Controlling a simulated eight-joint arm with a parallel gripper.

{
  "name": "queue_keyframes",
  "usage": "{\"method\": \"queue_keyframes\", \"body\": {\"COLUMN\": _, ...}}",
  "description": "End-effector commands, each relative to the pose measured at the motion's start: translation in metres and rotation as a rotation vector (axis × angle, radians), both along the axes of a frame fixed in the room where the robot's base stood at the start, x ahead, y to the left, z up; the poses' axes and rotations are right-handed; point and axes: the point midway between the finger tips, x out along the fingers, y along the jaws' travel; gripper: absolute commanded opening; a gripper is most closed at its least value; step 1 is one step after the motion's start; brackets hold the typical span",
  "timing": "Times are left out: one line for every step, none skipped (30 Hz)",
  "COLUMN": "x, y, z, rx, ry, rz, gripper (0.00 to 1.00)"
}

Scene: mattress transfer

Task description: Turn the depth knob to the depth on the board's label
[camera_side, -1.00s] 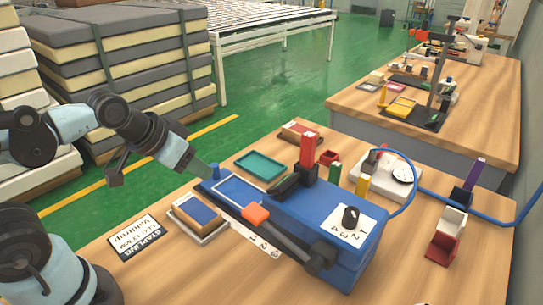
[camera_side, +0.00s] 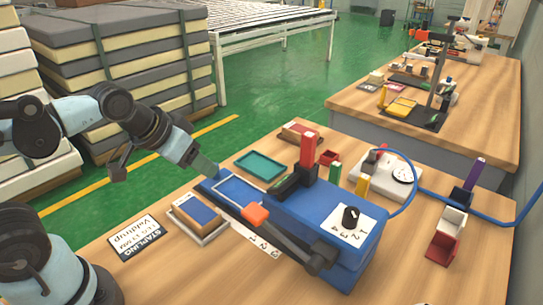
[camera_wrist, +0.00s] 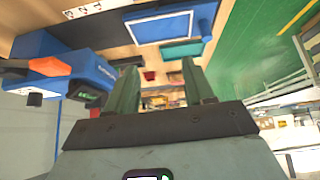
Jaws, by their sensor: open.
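The depth knob (camera_side: 351,215) is a black dial on a white plate (camera_side: 338,230) with numbers, on top of the blue stapling machine (camera_side: 290,208). Which number the knob points at is too small to tell. The board (camera_side: 193,212), with a blue patch on top, lies in a light tray at the machine's front left; no label is readable on it. My gripper (camera_side: 211,174) is over the far left end of the machine's blue bed, well away from the knob. In the wrist view its two green fingers (camera_wrist: 158,88) are apart with nothing between them.
A black lever with an orange piece (camera_side: 256,214) runs along the machine's near side. A teal tray (camera_side: 260,165), a red upright block (camera_side: 307,150) and a gauge (camera_side: 402,174) with a blue hose stand around it.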

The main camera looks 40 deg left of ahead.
Motion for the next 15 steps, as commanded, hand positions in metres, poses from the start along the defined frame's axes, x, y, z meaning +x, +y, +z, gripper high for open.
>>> {"method": "queue_keyframes", "body": {"x": 0.006, "y": -0.006, "z": 0.009, "rx": -0.013, "ry": 0.016, "rz": -0.002, "gripper": 0.53}}
{"method": "queue_keyframes", "body": {"x": 0.01, "y": -0.011, "z": 0.014, "rx": -0.022, "ry": 0.029, "rz": -0.001, "gripper": 0.53}}
{"method": "queue_keyframes", "body": {"x": 0.016, "y": -0.018, "z": 0.022, "rx": -0.035, "ry": 0.049, "rz": 0.003, "gripper": 0.53}}
{"method": "queue_keyframes", "body": {"x": 0.021, "y": -0.023, "z": 0.028, "rx": -0.048, "ry": 0.067, "rz": 0.006, "gripper": 0.53}}
{"method": "queue_keyframes", "body": {"x": 0.027, "y": -0.03, "z": 0.035, "rx": -0.059, "ry": 0.085, "rz": 0.01, "gripper": 0.53}}
{"method": "queue_keyframes", "body": {"x": 0.034, "y": -0.039, "z": 0.044, "rx": -0.074, "ry": 0.111, "rz": 0.017, "gripper": 0.53}}
{"method": "queue_keyframes", "body": {"x": 0.039, "y": -0.047, "z": 0.05, "rx": -0.084, "ry": 0.132, "rz": 0.022, "gripper": 0.53}}
{"method": "queue_keyframes", "body": {"x": 0.044, "y": -0.054, "z": 0.056, "rx": -0.094, "ry": 0.151, "rz": 0.027, "gripper": 0.53}}
{"method": "queue_keyframes", "body": {"x": 0.05, "y": -0.064, "z": 0.063, "rx": -0.104, "ry": 0.178, "rz": 0.035, "gripper": 0.53}}
{"method": "queue_keyframes", "body": {"x": 0.055, "y": -0.072, "z": 0.068, "rx": -0.111, "ry": 0.198, "rz": 0.041, "gripper": 0.53}}
{"method": "queue_keyframes", "body": {"x": 0.059, "y": -0.08, "z": 0.073, "rx": -0.118, "ry": 0.217, "rz": 0.047, "gripper": 0.53}}
{"method": "queue_keyframes", "body": {"x": 0.065, "y": -0.09, "z": 0.079, "rx": -0.126, "ry": 0.244, "rz": 0.057, "gripper": 0.53}}
{"method": "queue_keyframes", "body": {"x": 0.069, "y": -0.099, "z": 0.083, "rx": -0.13, "ry": 0.264, "rz": 0.064, "gripper": 0.53}}
{"method": "queue_keyframes", "body": {"x": 0.073, "y": -0.107, "z": 0.087, "rx": -0.135, "ry": 0.284, "rz": 0.071, "gripper": 0.53}}
{"method": "queue_keyframes", "body": {"x": 0.077, "y": -0.119, "z": 0.092, "rx": -0.138, "ry": 0.31, "rz": 0.082, "gripper": 0.53}}
